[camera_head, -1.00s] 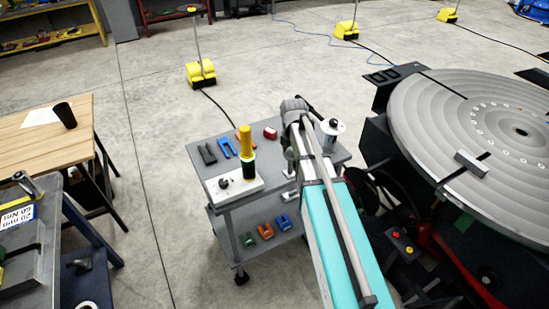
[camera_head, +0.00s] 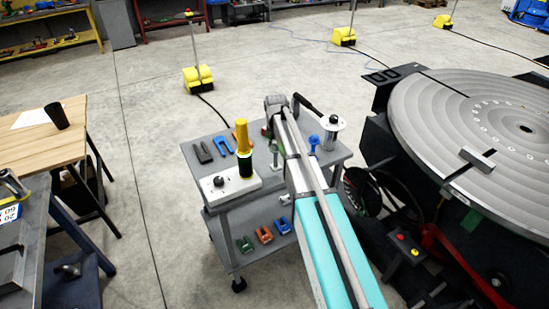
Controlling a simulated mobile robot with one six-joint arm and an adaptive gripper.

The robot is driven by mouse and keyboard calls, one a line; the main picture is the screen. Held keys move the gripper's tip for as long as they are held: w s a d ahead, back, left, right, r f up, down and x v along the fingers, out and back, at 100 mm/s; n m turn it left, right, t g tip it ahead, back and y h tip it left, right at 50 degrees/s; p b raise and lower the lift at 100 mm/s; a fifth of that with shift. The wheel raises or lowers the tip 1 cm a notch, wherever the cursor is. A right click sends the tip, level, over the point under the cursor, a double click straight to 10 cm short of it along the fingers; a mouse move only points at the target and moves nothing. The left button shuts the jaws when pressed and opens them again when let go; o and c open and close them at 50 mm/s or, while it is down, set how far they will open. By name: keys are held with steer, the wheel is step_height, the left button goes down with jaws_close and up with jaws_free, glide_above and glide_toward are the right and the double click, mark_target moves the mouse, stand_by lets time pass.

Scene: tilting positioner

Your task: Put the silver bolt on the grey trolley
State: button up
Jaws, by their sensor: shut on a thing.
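The grey trolley (camera_head: 203,170) stands in the middle of the view, and my arm reaches over its top. My gripper (camera_head: 273,137) is at the end of the arm, low over the trolley's right half, with its fingers largely hidden by my wrist. A small silver bolt (camera_head: 275,156) shows upright just below the wrist, head up, and my gripper is shut on it. I cannot tell whether the bolt's lower end touches the trolley top.
A white box with a black knob (camera_head: 219,182), a yellow-and-black cylinder (camera_head: 242,140), dark and blue clamps (camera_head: 222,145) and a blue bolt (camera_head: 313,145) are on the trolley top. A white round part (camera_head: 333,123) is at its right. A large turntable (camera_head: 430,110) stands right.

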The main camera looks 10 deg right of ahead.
mark_target(275, 154)
stand_by(0.4)
steer(key=shift+w+a+f+b, duration=0.1)
steer(key=shift+w+f+b, duration=0.4)
steer(key=shift+f+b, duration=1.5)
steer(key=shift+f, duration=0.1)
steer(key=shift+f, duration=0.1)
steer(key=o, duration=1.2)
steer(key=shift+s, duration=0.1)
steer(key=shift+r, duration=0.25)
step_height(275, 154, up, 12)
steer(key=p, duration=1.2)
steer(key=shift+f, duration=0.1)
